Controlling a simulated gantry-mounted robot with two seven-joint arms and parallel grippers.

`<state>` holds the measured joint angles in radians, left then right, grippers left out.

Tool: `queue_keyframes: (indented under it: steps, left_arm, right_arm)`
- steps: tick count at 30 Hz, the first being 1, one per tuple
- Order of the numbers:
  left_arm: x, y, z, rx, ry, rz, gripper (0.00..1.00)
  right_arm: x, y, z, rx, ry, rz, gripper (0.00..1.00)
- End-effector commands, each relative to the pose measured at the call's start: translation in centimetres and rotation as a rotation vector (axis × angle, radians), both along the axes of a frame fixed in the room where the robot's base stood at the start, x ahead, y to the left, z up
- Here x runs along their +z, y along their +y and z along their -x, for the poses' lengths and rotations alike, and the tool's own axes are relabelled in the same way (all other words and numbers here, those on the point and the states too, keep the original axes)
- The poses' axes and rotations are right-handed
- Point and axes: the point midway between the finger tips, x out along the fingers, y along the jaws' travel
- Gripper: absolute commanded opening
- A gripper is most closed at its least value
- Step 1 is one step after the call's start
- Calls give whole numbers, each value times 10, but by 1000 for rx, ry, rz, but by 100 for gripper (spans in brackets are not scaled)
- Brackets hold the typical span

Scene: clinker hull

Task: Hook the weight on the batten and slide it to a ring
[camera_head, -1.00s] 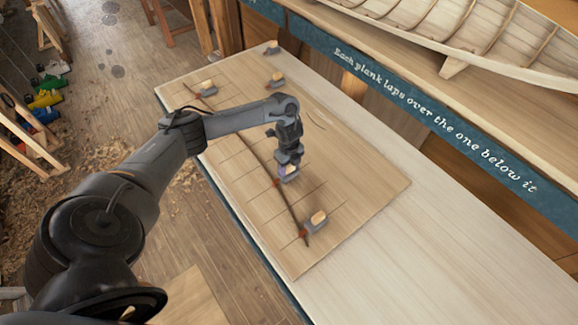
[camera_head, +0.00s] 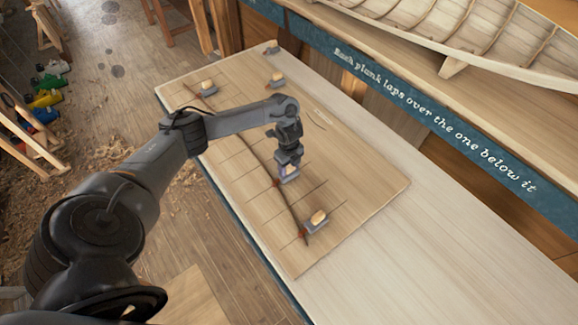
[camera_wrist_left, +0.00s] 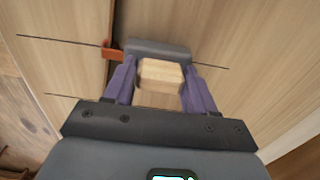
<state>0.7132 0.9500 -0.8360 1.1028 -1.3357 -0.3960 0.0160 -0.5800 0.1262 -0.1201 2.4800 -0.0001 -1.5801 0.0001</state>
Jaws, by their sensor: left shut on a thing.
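My left gripper (camera_head: 287,168) is shut on a weight with a grey body and a pale wooden block on top. In the left wrist view the wooden block of the weight (camera_wrist_left: 160,74) sits between the two purple fingers of the gripper (camera_wrist_left: 160,88). The weight's orange-red hook (camera_wrist_left: 113,54) reaches the dark batten (camera_wrist_left: 117,20); whether it touches is hard to tell. The thin, curved batten (camera_head: 262,160) lies along the board. A red ring mark (camera_head: 276,183) shows at the batten beside the held weight. My right gripper is not in view.
Another weight (camera_head: 315,221) stands at the batten's near end, and one (camera_head: 208,88) near its far end. Two more weights (camera_head: 277,80) stand at the board's far side. The lined board (camera_head: 350,190) lies on a pale bench (camera_head: 420,240). A boat hull (camera_head: 470,35) is behind.

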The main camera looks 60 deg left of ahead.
Motion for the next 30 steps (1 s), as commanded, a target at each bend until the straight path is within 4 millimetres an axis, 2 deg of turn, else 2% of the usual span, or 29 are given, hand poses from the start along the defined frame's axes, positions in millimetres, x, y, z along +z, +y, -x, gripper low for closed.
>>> queue_keyframes:
  steps: [3, 4, 9, 20, 25, 30]
  left_arm:
    - [1, 0, -1, 0, -2, 0, 0]
    - [1, 0, -1, 0, -2, 0, 59]
    - [1, 0, 0, 0, -1, 0, 85]
    - [2, 0, 0, -1, 1, 0, 85]
    - [19, 0, -1, -1, -2, 1, 85]
    - [48, 1, -1, -1, -4, -1, 85]
  right_arm:
    - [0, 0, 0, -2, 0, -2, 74]
    - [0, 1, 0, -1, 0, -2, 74]
    - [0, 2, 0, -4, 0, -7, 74]
    - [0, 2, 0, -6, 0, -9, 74]
    - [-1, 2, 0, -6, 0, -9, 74]
    - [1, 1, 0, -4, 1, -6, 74]
